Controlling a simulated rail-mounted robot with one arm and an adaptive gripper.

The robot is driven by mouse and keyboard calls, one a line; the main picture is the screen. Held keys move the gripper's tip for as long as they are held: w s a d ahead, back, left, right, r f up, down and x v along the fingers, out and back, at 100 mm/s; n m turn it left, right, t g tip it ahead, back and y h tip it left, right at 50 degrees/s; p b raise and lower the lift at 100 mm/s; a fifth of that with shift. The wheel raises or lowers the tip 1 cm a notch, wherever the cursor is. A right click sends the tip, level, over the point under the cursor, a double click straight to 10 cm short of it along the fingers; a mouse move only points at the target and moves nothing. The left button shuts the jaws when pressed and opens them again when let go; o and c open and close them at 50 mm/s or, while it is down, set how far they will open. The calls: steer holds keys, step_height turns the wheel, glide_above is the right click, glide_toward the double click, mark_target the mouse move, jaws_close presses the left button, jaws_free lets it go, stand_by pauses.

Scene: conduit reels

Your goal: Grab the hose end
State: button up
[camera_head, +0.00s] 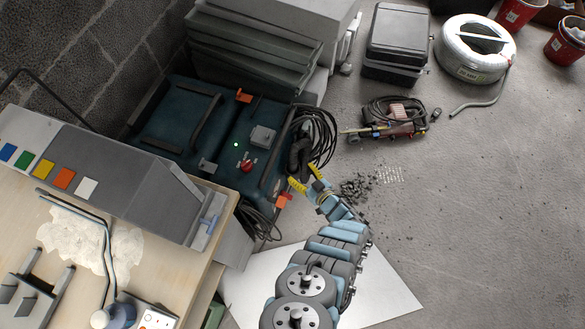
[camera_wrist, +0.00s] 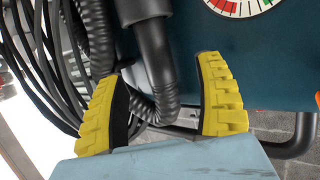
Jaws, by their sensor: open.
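A black corrugated hose with a smooth, thicker end piece (camera_wrist: 153,52) hangs at the front of a dark teal machine (camera_head: 165,120). In the head view the hose (camera_head: 299,155) is a dark shape beside coiled black cables. My gripper (camera_head: 307,179) has yellow ridged fingers and reaches up to the machine's right side. In the wrist view my gripper (camera_wrist: 160,85) is open, with one finger on each side of the hose. The hose shows in the gap; no contact with either finger is visible. How deep the hose lies between the fingers I cannot tell.
Black cables (camera_wrist: 42,60) hang close to the left finger. A dark bar (camera_wrist: 290,145) runs at the lower right. A workbench (camera_head: 200,285) stands left of my arm.

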mark_target(296, 167)
steer(key=shift+w+a+f+b, duration=0.15)
steer(key=shift+w+f+b, duration=0.15)
steer(key=shift+b, duration=0.05)
steer(key=b+x, duration=0.2)
steer(key=x, duration=0.2)
steer(key=shift+w+r, duration=0.15)
steer(key=shift+w, duration=0.2)
steer(key=shift+s, duration=0.1)
jaws_close()
